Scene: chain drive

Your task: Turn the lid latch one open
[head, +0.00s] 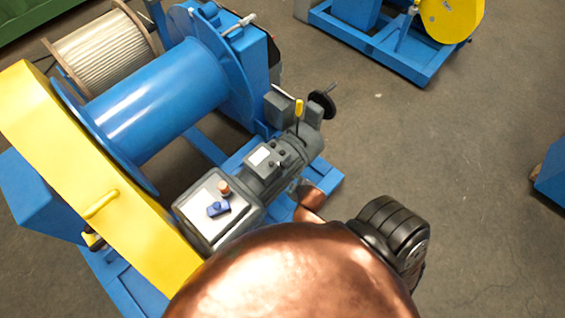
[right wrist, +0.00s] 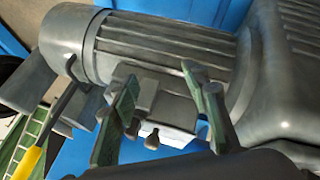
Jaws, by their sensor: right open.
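The yellow chain cover (head: 95,165) runs along the left of the blue winch frame in the head view, with a yellow handle (head: 101,204) on it. A small yellow and black part (head: 94,241) sits at its lower left edge; I cannot tell whether it is a lid latch. My right gripper (right wrist: 160,77) shows in the right wrist view with its two greenish fingers apart, empty, in front of the grey motor (right wrist: 160,45). A small grey box with round fittings (right wrist: 148,100) lies between the fingers; contact is unclear. My left gripper is out of view.
The motor (head: 275,165) and a grey gearbox (head: 220,208) stand beside the blue drum (head: 165,100). A blue part (head: 218,208) and a brown knob (head: 224,187) sit on the gearbox. A black handwheel (head: 322,104) juts out.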

